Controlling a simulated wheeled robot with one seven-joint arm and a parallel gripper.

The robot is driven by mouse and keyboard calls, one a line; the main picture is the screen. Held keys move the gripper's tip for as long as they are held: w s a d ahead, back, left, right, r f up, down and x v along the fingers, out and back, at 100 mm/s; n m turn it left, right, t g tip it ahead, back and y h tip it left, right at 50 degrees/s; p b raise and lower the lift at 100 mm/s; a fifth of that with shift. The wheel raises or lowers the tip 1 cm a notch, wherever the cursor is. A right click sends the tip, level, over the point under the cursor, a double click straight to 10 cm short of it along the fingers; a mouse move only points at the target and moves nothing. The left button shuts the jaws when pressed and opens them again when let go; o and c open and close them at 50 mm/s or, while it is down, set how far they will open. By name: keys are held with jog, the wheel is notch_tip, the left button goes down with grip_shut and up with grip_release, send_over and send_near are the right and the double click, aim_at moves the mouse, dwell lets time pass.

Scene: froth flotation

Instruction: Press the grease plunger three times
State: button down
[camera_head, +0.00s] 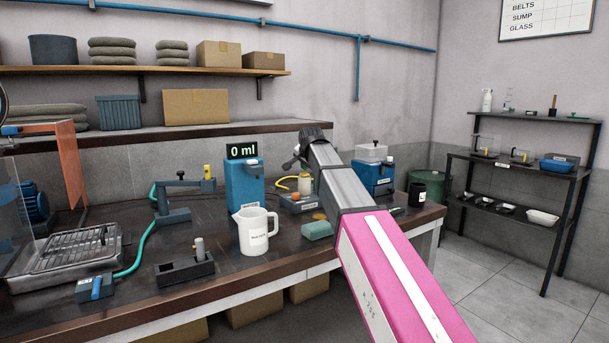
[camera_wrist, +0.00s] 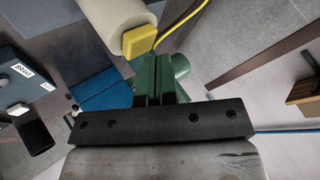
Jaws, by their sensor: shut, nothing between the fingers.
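My gripper (camera_wrist: 155,66) shows in the wrist view as two narrow dark fingers close together, shut and empty, in front of a green part (camera_wrist: 178,70). A cream cylinder (camera_wrist: 112,22) with a yellow block (camera_wrist: 139,41) at its end lies just beyond the fingertips; I cannot tell whether they touch. In the head view my arm hides most of the gripper, and a cream and yellow upright piece (camera_head: 305,183) shows beside the arm. I cannot tell for certain which part is the grease plunger.
On the bench stand a white jug (camera_head: 253,232), a blue dispenser (camera_head: 244,184) reading 0 ml, a clamp stand (camera_head: 173,214) and a green sponge (camera_head: 317,231). A blue machine (camera_head: 373,179) stands behind my arm. The bench front between items is partly clear.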

aim_at(306, 173)
jog(key=shift+f, duration=0.5)
dwell(0.5)
jog(key=shift+r, duration=0.9)
jog(key=shift+r, duration=0.15)
jog(key=shift+r, duration=2.4)
jog(key=shift+r, duration=0.1)
dwell(0.8)
notch_tip(306, 173, up, 4)
jog(key=shift+f, duration=0.25)
jog(key=shift+f, duration=0.1)
